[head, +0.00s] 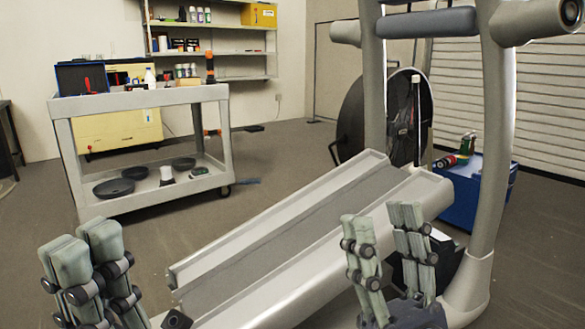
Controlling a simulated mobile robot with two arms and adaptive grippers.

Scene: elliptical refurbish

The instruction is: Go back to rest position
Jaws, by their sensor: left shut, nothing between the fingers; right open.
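My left gripper (88,268) is at the lower left of the head view, with its fingers pointing up and close together. It is shut and holds nothing. My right gripper (385,240) is at the lower right, in front of the machine, with its two fingers spread apart. It is open and empty. Both grippers are in the near part of the view, one on each side of the elliptical machine's sloped rails (290,245). Their lower parts and my arms are mostly cut off by the bottom edge.
The elliptical's grey upright frame (497,125) rises at right, close to my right gripper. A grey cart (148,99) with tools and bottles stands at back left. A blue box (470,195) is behind the frame. Shelves (210,52) line the back wall. Floor is clear between cart and rails.

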